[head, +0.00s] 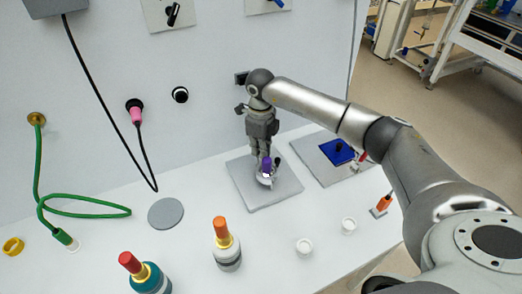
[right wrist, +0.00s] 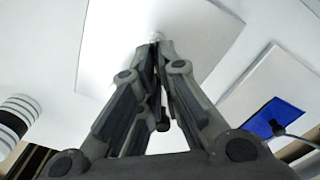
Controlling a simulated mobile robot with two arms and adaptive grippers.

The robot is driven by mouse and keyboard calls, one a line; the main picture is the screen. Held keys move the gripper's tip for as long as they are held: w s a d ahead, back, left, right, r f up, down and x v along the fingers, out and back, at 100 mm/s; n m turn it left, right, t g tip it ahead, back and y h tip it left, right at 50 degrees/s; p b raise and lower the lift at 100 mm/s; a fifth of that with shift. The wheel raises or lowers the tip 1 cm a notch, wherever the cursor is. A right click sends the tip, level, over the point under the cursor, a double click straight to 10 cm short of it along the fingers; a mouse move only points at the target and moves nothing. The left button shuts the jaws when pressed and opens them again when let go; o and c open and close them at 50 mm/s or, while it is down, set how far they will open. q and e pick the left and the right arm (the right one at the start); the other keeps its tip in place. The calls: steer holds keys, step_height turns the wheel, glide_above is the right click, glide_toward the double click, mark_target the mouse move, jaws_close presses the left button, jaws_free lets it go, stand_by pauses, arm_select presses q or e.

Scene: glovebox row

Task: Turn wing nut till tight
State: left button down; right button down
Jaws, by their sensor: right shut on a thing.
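My right gripper (head: 262,157) reaches down over a grey square plate (head: 286,190). A small purple piece (head: 266,166) shows at its fingertips, above a pale round base on the plate. I take the purple piece to be the wing nut, and the fingers are shut on it. A small dark knob stands just right of it. In the right wrist view the fingers of my right gripper (right wrist: 157,42) come together over the pale plate (right wrist: 120,45); they hide most of the nut. My left gripper is not in view.
A second plate with a blue pad (head: 338,151) lies to the right. A wall stands behind.

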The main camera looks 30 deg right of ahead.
steer(key=m, duration=0.3)
steer(key=shift+a+m+b, duration=0.1)
steer(key=shift+m+b, duration=0.25)
steer(key=shift+m, duration=0.05)
steer(key=m, duration=0.3)
steer(key=shift+a+m, duration=0.15)
steer(key=shift+m, duration=0.15)
steer(key=m, duration=0.6)
steer(key=shift+a+b, duration=0.3)
steer(key=shift+b, duration=0.1)
steer(key=m, duration=0.6)
steer(key=shift+w+a+r, duration=0.1)
steer(key=shift+w+a, duration=0.05)
steer(key=shift+w, duration=0.1)
steer(key=m, duration=0.3)
steer(key=m+p, duration=0.1)
steer(key=m, duration=0.1)
steer(key=shift+w+m, duration=0.2)
steer(key=shift+m, duration=0.2)
steer(key=c, duration=1.6)
jaws_free()
steer(key=shift+c, duration=0.2)
